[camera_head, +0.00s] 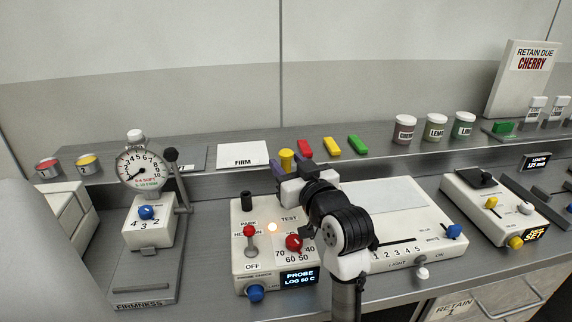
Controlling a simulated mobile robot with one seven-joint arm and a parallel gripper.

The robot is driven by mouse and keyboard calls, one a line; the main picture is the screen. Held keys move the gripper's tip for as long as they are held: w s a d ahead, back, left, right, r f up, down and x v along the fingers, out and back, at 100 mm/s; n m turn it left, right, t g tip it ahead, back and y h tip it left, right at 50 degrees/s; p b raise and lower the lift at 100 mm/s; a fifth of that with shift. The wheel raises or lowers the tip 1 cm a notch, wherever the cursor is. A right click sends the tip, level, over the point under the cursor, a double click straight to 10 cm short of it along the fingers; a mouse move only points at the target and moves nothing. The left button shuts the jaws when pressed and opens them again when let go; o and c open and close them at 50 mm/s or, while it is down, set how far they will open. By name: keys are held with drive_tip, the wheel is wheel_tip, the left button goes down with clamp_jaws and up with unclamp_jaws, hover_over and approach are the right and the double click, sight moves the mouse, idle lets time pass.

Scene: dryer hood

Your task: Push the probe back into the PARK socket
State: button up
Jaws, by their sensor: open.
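The probe unit (241,265) is a white box with a lit display reading "PROBE LOG 50 C". A short black cylinder (246,201) stands above its PARK label and appears to be the PARK socket. A TEST label is to its right, beside my arm. A yellow upright piece with a wider top (286,158), perhaps the probe's handle, shows at my gripper (290,169). My gripper is open, with its dark purple fingers on either side of the yellow piece. I cannot tell whether they touch it. My wrist hides the piece's lower end and the TEST spot.
The unit has a red lever (250,231), red dial (294,242), blue knob (255,292) and glowing lamp (272,227). A firmness gauge (141,168) stands left. A white light box (400,215) lies right. Red, yellow and green blocks (332,146) sit on the shelf behind.

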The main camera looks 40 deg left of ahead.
drive_tip(key=shift+x, duration=0.8)
drive_tip(key=shift+c, duration=0.4)
clamp_jaws()
drive_tip(key=shift+r, duration=0.1)
drive_tip(key=shift+r+p, duration=0.85)
wheel_tip(320, 180, up, 9)
drive_tip(key=p, duration=0.7)
wheel_tip(320, 180, up, 9)
